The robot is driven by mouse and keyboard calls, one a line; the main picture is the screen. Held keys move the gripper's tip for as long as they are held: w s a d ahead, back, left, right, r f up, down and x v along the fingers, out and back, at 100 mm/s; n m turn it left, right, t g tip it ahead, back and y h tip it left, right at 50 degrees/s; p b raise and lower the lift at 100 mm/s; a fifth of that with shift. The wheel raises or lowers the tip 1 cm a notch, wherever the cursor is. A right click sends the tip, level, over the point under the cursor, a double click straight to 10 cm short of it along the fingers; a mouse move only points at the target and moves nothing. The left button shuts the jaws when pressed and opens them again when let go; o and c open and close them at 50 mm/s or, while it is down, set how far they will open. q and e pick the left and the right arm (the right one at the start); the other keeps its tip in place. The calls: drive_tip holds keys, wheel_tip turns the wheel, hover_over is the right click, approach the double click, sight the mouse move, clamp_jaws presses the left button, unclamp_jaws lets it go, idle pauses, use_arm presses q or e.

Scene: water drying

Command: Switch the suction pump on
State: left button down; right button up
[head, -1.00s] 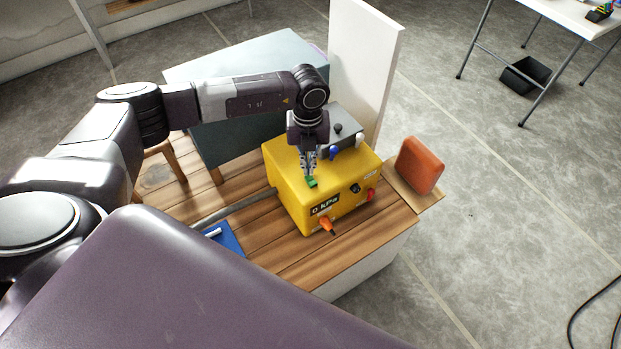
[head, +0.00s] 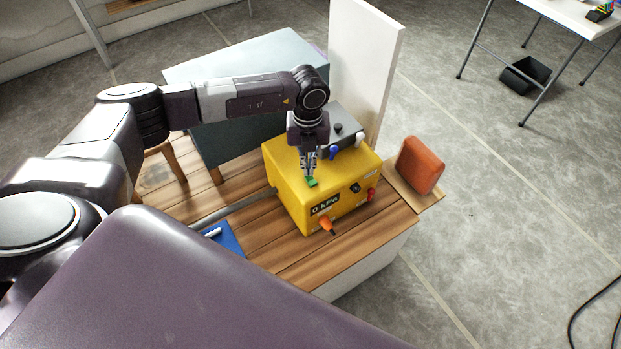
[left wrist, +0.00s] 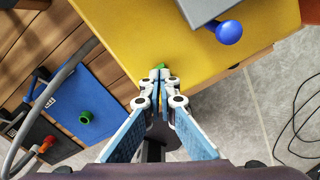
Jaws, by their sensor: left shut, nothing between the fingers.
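The suction pump is a yellow box (head: 290,168) standing on the wooden table top. Its front display (head: 325,204) reads 0 kPa, with an orange connector (head: 327,224) below and a black knob (head: 355,188) and red part (head: 371,194) to the right. A green switch (head: 311,182) sits at its top front edge. My left gripper (head: 308,174) points down with shut fingertips at the green switch, seemingly touching it. In the left wrist view the shut fingertips (left wrist: 158,76) cover most of the green switch. My right gripper is not in view.
An orange-red block (head: 420,165) is at the right. A blue mat (head: 229,242) lies at the left front.

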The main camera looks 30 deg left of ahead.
use_arm(q)
drive_tip(key=shift+f+b, duration=0.55)
drive_tip(key=shift+f, duration=0.45)
drive_tip(key=shift+r+p, duration=0.75)
drive_tip(key=shift+r, duration=0.3)
drive_tip(key=shift+r+p, duration=1.85)
drive_tip(key=shift+r, duration=0.7)
